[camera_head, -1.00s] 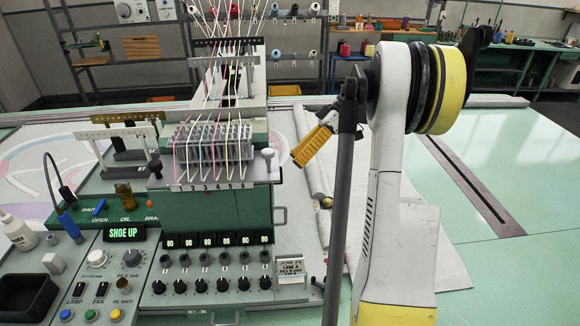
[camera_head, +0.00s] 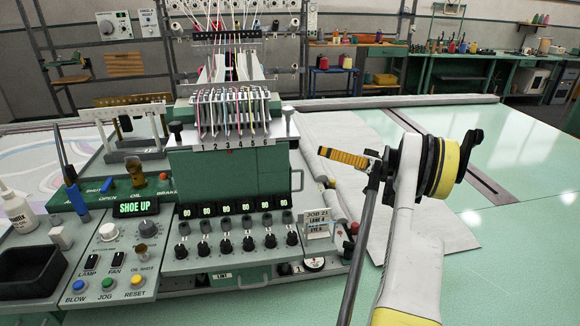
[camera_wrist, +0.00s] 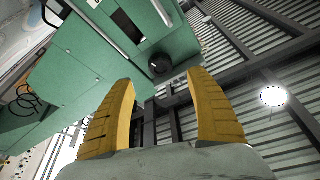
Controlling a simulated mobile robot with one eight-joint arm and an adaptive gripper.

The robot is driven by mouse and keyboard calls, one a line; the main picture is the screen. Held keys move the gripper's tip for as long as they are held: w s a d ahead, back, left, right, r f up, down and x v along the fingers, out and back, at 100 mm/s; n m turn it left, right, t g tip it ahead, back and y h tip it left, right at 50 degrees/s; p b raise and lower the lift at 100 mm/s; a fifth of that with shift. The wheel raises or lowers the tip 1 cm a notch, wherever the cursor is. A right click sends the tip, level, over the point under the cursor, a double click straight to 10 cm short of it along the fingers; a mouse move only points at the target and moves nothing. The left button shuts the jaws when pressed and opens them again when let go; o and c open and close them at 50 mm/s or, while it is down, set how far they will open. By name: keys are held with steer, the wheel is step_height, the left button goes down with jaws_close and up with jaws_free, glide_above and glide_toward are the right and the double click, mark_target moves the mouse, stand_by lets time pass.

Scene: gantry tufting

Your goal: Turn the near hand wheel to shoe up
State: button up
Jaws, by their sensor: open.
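The tufting machine's green head (camera_head: 225,172) stands left of my gripper (camera_head: 322,152) in the head view. A small round dial-like part (camera_head: 314,263) sits low at its right front corner; I cannot tell if it is the near hand wheel. The display (camera_head: 137,208) reads SHOE UP in lit green. In the wrist view my gripper (camera_wrist: 161,79) has its two yellow fingers wide apart with nothing between them. A black round knob (camera_wrist: 160,63) on a green housing (camera_wrist: 110,55) shows beyond the fingertips, apart from them.
A control panel (camera_head: 110,250) with knobs and coloured buttons fills the lower left. Black knobs line the machine's front panel (camera_head: 215,262). Grey cloth (camera_head: 345,180) lies right of the machine. The green table (camera_head: 500,270) at the right is mostly bare, with a dark slot (camera_head: 450,165).

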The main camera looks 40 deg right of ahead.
steer(key=b+x, duration=0.2)
steer(key=x, duration=0.8)
steer(key=shift+d+r, duration=0.1)
steer(key=shift+r, duration=0.1)
steer(key=c, duration=1.2)
